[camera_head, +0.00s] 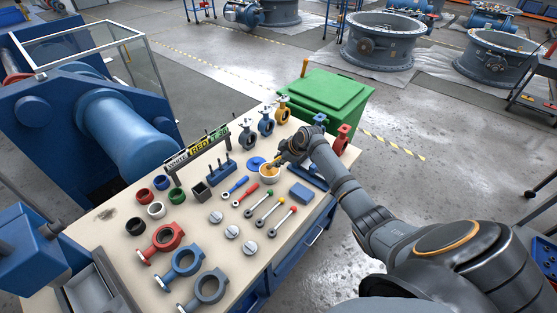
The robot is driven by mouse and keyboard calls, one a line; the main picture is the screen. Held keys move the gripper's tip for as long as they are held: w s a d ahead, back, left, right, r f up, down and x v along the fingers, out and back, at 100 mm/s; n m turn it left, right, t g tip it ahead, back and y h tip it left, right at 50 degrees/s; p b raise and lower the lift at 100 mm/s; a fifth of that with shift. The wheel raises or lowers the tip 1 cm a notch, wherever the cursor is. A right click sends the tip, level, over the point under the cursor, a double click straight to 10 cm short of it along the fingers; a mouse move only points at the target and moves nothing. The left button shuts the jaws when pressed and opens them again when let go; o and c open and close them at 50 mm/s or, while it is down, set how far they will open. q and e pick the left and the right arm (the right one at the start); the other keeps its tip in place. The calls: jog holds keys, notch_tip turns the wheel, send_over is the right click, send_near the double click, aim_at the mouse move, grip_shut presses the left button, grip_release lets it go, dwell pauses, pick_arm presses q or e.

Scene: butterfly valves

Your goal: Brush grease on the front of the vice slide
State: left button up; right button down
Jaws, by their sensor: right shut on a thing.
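My right arm reaches in from the lower right. Its gripper (286,156) is over the back right part of the workbench, shut on what looks like a small brush, mostly hidden by the fingers. My left gripper is not in view.
The workbench (120,262) holds several small valves, coloured rings, knobs and levers (263,207). A label rack (198,150) stands along the back. A green bin (325,94) is behind the bench. A large blue machine (125,135) stands at the left.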

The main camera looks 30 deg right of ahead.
jog(key=shift+r+p, duration=2.45)
jog(key=shift+r, duration=0.75)
jog(key=shift+f, duration=0.1)
notch_tip(320, 180, down, 6)
jog(key=b, duration=0.6)
jog(key=shift+f, duration=0.15)
jog(key=shift+w+r, duration=0.15)
jog(key=shift+r, duration=0.15)
